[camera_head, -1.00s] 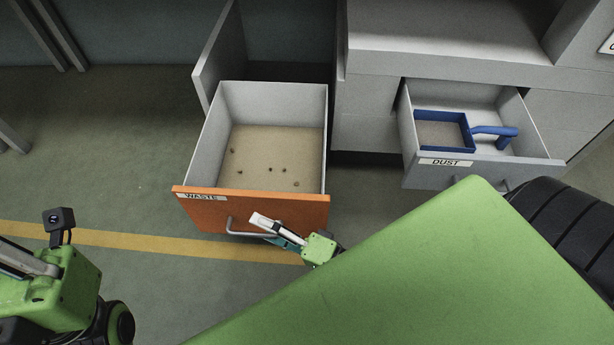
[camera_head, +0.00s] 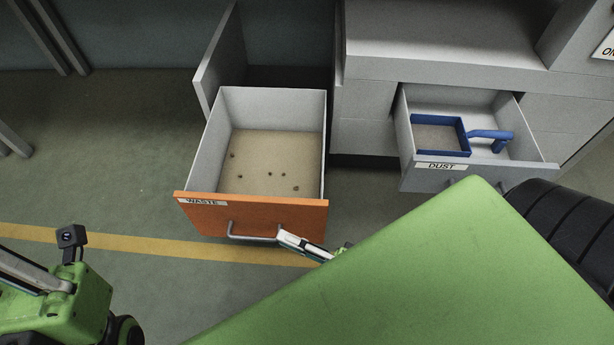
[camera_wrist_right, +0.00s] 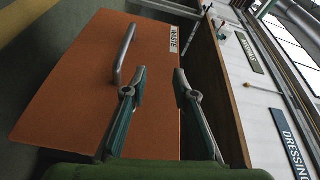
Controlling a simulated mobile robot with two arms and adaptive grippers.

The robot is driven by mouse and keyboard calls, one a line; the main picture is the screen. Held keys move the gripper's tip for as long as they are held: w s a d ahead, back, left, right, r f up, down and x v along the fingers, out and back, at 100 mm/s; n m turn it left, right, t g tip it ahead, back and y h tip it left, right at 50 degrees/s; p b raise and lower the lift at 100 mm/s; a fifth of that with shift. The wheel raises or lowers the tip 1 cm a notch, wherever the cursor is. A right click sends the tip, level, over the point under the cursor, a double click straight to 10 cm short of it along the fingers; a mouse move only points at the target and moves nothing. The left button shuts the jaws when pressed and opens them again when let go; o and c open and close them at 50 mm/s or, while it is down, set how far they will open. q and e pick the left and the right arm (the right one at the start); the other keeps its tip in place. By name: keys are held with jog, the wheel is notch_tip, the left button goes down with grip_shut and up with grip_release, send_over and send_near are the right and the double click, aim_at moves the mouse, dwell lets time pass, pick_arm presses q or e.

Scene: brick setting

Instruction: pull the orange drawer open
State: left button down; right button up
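The orange drawer (camera_head: 250,216), labelled WASTE, stands pulled far out of the grey cabinet. Its inside shows several small dark bits on a tan floor. Its grey bar handle (camera_head: 250,238) is on the orange front. My right gripper (camera_head: 284,238) is at the right end of the handle, partly hidden by my green body. In the right wrist view, its two fingers (camera_wrist_right: 160,76) are apart with nothing between them. The handle (camera_wrist_right: 124,52) lies to the left of both fingers there. My left gripper (camera_head: 35,280) is at the left edge, its fingertips out of frame.
A grey drawer (camera_head: 480,179) labelled DUST is also open, at the right, with a blue scoop-like thing (camera_head: 468,134) in it. A grey panel (camera_head: 220,60) stands left of the orange drawer.

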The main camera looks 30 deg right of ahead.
jog(key=v, duration=0.4)
jog(key=shift+f, duration=0.35)
jog(key=shift+p, duration=0.4)
jog(key=shift+s, duration=0.1)
